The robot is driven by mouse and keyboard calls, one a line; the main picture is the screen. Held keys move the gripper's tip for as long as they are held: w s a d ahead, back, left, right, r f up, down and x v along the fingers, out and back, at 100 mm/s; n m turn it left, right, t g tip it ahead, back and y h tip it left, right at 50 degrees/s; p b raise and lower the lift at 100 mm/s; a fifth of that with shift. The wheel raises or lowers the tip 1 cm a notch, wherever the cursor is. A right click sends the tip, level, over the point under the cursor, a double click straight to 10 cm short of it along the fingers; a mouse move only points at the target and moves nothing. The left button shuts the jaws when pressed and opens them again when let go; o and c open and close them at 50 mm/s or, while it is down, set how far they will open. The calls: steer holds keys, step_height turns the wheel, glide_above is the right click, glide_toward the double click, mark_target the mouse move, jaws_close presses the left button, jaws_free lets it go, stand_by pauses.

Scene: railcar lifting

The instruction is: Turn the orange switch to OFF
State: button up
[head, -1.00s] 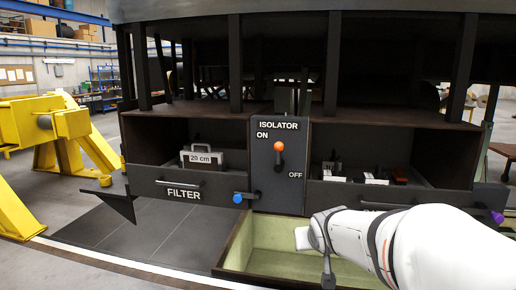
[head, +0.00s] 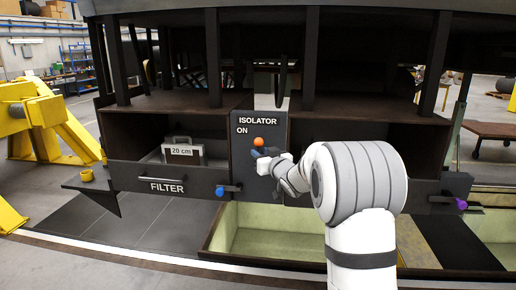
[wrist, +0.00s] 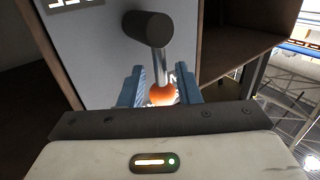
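The knob points up, close to the ON label; the OFF label is hidden behind my arm. My gripper (head: 262,156) is at the panel, just below the knob in the head view. In the wrist view, the two blue fingers of my gripper (wrist: 161,88) stand apart, with the orange knob (wrist: 162,95) showing between them. The metal rod (wrist: 159,65) runs from the knob to a dark round pivot (wrist: 148,26). Contact with the knob is not clear.
A filter drawer (head: 150,181) with a grey 20 cm case (head: 183,152) is left of the panel. A blue knob (head: 220,191) sits low beside the panel. An open green-lined bin (head: 270,242) lies below.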

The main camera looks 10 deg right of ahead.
steer(key=shift+p+x, duration=0.3)
steer(key=shift+x, duration=1)
steer(key=shift+c, duration=0.3)
jaws_close()
steer(key=shift+a, duration=0.1)
